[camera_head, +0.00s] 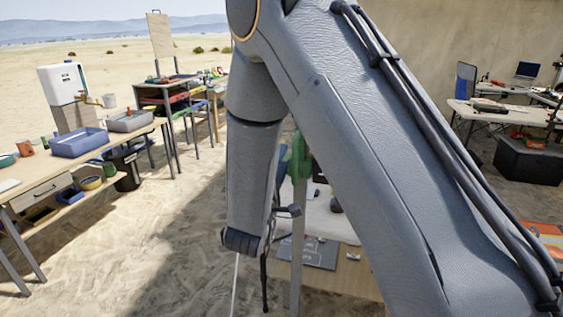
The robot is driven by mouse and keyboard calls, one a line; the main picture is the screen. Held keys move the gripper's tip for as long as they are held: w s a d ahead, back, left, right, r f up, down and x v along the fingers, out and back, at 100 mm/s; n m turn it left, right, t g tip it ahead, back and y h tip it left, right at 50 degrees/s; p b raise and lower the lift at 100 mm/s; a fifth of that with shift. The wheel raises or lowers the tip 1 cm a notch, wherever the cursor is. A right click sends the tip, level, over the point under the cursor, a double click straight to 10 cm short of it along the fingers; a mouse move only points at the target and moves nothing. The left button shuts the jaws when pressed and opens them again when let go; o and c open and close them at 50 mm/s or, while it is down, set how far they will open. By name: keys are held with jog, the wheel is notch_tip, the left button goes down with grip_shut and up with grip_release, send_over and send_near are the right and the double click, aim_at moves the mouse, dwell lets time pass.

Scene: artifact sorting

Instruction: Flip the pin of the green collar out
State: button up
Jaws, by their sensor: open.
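The green collar (299,158) is in the head view, partly showing in the gap between my forearm and my large upper arm link. It sits around the upper part of an upright grey post (297,240). My arm covers part of it, and I cannot make out its pin or how the pin stands. My wrist hangs just left of the post, nearer to the camera. My gripper's fingers cannot be made out; they seem hidden behind my wrist. A small grey part beside the post below the collar is too unclear to name.
A wooden board (345,278) with a dark grey mat (307,252) lies behind the post. A workbench (110,147) with blue bins stands left. A white table (490,112) and a black case (529,160) stand right. Open sand lies between the bench and the post.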

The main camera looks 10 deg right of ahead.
grip_shut()
jog(key=shift+w+a, duration=0.2)
jog(key=shift+a, duration=0.3)
jog(key=shift+w+a, duration=0.15)
jog(key=shift+a, duration=0.3)
grip_release()
jog(key=shift+a, duration=0.1)
jog(key=b+v, duration=0.2)
jog(key=v, duration=0.5)
jog(key=shift+s, duration=0.35)
jog(key=shift+a+f, duration=0.1)
